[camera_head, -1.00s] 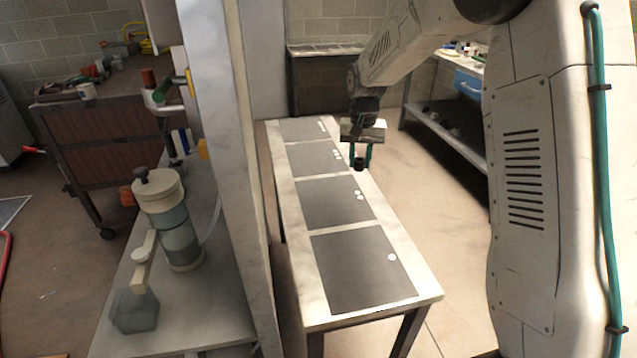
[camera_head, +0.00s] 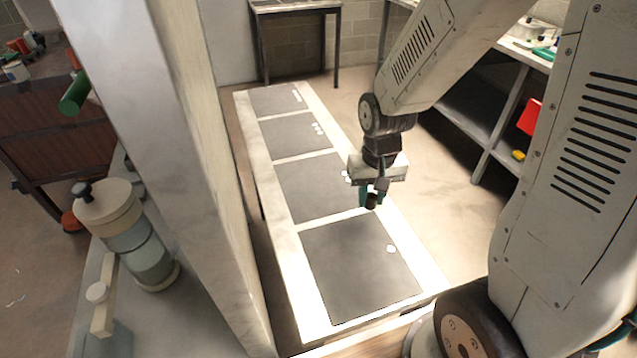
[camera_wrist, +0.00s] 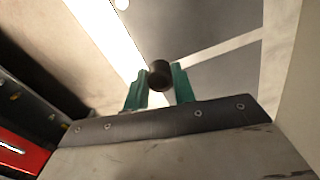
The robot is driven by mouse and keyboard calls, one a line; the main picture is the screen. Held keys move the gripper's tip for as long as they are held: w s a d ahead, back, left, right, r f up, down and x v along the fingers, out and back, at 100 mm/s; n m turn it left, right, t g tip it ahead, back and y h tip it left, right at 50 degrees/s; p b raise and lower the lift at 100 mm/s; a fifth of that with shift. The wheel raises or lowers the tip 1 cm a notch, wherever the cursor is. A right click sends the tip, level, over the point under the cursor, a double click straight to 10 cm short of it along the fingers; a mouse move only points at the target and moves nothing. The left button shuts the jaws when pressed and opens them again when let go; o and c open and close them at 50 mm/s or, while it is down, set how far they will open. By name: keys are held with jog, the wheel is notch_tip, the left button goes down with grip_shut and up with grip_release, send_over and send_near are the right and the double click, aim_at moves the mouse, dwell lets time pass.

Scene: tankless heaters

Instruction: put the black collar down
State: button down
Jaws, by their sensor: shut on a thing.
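The black collar (camera_wrist: 160,74) is a small dark round piece held between the green fingers of my gripper (camera_wrist: 160,86) in the wrist view. In the head view my gripper (camera_head: 373,196) holds the collar (camera_head: 371,202) above the right edge of a long white table (camera_head: 289,237). It is near the border between the nearest dark mat (camera_head: 360,270) and the second mat (camera_head: 312,188). The collar appears clear of the table, though its exact height is hard to tell.
The mats carry white dots, one on the nearest mat (camera_head: 390,248). A pale post (camera_head: 180,130) rises left of the table, with a bench holding a canister (camera_head: 135,240) beyond it. A shelf unit (camera_head: 480,110) stands at right. Bare floor lies between.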

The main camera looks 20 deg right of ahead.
jog(key=shift+s+f, duration=0.2)
jog(key=shift+s, duration=0.55)
jog(key=shift+w+a+f, duration=0.1)
jog(key=shift+w, duration=0.05)
send_over(332, 189)
jog(key=shift+s+d+f, duration=0.2)
jog(key=shift+s+f, duration=0.05)
jog(key=shift+f, duration=0.45)
jog(key=shift+w+a+f, duration=0.1)
jog(key=shift+w+f, duration=0.05)
jog(key=shift+f, duration=0.75)
jog(key=shift+w+f, duration=0.1)
jog(key=shift+f, duration=0.8)
jog(key=shift+f, duration=0.15)
jog(key=c, duration=1.1)
grip_release()
jog(key=shift+c, duration=0.2)
